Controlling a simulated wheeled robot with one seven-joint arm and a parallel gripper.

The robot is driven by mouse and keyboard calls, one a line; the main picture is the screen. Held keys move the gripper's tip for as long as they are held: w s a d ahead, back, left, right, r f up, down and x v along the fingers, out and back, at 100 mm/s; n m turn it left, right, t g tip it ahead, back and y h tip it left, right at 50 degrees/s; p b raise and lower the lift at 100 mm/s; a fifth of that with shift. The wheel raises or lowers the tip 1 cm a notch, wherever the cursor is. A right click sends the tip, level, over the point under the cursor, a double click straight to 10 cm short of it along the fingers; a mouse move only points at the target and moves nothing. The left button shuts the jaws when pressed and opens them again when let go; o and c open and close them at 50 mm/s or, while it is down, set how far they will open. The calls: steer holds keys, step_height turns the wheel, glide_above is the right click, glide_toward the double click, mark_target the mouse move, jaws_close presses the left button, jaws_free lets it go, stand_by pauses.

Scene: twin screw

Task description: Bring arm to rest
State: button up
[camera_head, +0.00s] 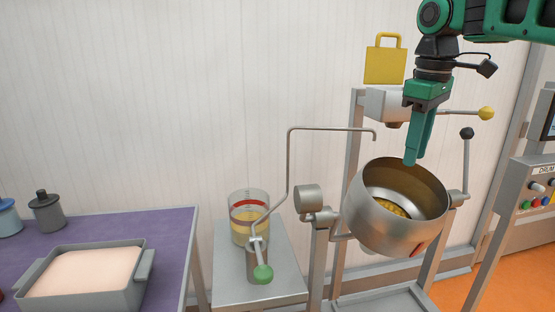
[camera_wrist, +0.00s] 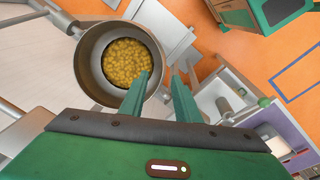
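My gripper (camera_head: 411,160) points down from my green arm at the upper right of the head view, its fingertips at or just above the far rim of the tilted steel drum (camera_head: 385,232). In the wrist view the two green fingers (camera_wrist: 160,77) stand apart with nothing between them. The drum (camera_wrist: 88,68) lies beyond the left finger there, with yellow pieces (camera_wrist: 126,63) inside. I cannot tell whether the fingertips are touching the drum.
A bent metal pipe (camera_head: 289,165) reaches toward the drum. A beaker (camera_head: 236,225) stands on a small steel table (camera_head: 230,290). A purple table (camera_head: 178,232) bears a grey tray (camera_head: 132,296). A lever with a yellow knob (camera_head: 486,113) is right of my gripper. Open wall lies left.

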steer(key=s+d+f+m, duration=0.4)
steer(key=s+f+m, duration=0.1)
steer(key=s+f, duration=0.3)
steer(key=s+d+f+m+g, duration=0.1)
steer(key=s+d+f+m, duration=0.2)
steer(key=s+f, duration=0.5)
steer(key=s+d+f+m, duration=0.4)
steer(key=s+f+m, duration=0.2)
steer(key=s+f, duration=0.3)
steer(key=shift+s+d+m, duration=0.3)
steer(key=shift+s+d, duration=0.05)
steer(key=shift+s, duration=0.9)
steer(key=shift+g, duration=0.3)
